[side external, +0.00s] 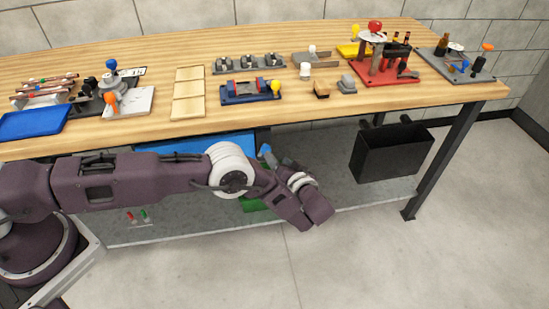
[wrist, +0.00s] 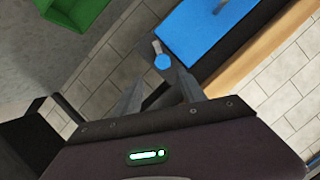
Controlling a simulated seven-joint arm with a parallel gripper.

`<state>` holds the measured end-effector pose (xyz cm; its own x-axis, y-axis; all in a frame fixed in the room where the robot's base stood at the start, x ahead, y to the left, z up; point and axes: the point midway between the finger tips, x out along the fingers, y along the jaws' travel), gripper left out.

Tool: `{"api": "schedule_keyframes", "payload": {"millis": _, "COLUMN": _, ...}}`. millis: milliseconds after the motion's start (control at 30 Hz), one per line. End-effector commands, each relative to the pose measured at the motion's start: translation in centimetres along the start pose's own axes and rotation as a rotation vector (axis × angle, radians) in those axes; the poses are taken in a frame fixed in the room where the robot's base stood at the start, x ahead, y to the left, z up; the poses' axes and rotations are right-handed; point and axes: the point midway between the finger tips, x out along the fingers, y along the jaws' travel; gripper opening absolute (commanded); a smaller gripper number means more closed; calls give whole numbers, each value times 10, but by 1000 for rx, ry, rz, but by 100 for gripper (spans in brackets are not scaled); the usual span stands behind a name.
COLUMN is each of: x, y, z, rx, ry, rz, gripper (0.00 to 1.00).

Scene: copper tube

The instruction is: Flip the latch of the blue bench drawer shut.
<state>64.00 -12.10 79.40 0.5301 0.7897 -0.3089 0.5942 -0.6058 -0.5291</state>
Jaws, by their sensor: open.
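The blue bench drawer (side external: 190,146) sits under the tabletop, partly hidden behind my arm. In the wrist view its bright blue front (wrist: 207,32) shows at the top, with a grey handle at the picture's edge. The latch (wrist: 162,62) has a round blue knob on a short pale lever, beside the drawer front's lower left corner. Its blue end also shows past my wrist in the side view (side external: 265,150). My gripper (wrist: 158,80) is open and empty, with the knob just ahead of and between its fingertips in the picture. I cannot tell whether they touch.
A green bin (wrist: 75,12) stands on the grey lower shelf (side external: 155,231). A black bin (side external: 390,152) hangs under the tabletop at right, near a dark table leg (side external: 440,160). The wooden tabletop (side external: 140,80) above carries several tools and fixtures. Open floor lies in front.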

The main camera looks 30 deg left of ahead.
Motion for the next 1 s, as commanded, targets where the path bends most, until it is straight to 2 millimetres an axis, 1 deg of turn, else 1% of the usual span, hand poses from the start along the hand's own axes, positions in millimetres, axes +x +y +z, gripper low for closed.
{"api": "schedule_keyframes", "payload": {"millis": 67, "x": -4, "y": -2, "z": -3, "rx": -119, "ry": 19, "rz": 63, "gripper": 48}}
{"api": "schedule_keyframes", "payload": {"millis": 100, "x": -4, "y": -4, "z": -3, "rx": -188, "ry": 17, "rz": 92, "gripper": 48}}
{"api": "schedule_keyframes", "payload": {"millis": 200, "x": -3, "y": -15, "z": 2, "rx": -323, "ry": -4, "rz": 136, "gripper": 48}}
{"api": "schedule_keyframes", "payload": {"millis": 300, "x": 2, "y": -21, "z": 6, "rx": -389, "ry": -21, "rz": 149, "gripper": 48}}
{"api": "schedule_keyframes", "payload": {"millis": 367, "x": 10, "y": -21, "z": 7, "rx": -399, "ry": -24, "rz": 149, "gripper": 48}}
{"api": "schedule_keyframes", "payload": {"millis": 500, "x": 39, "y": -16, "z": 7, "rx": -401, "ry": -24, "rz": 148, "gripper": 48}}
{"api": "schedule_keyframes", "payload": {"millis": 633, "x": 59, "y": -13, "z": 6, "rx": -400, "ry": -24, "rz": 149, "gripper": 48}}
{"api": "schedule_keyframes", "payload": {"millis": 767, "x": 68, "y": -11, "z": 6, "rx": -398, "ry": -24, "rz": 150, "gripper": 48}}
{"api": "schedule_keyframes", "payload": {"millis": 967, "x": 69, "y": -11, "z": 6, "rx": -397, "ry": -23, "rz": 150, "gripper": 48}}
{"api": "schedule_keyframes", "payload": {"millis": 1000, "x": 69, "y": -11, "z": 6, "rx": -397, "ry": -23, "rz": 150, "gripper": 44}}
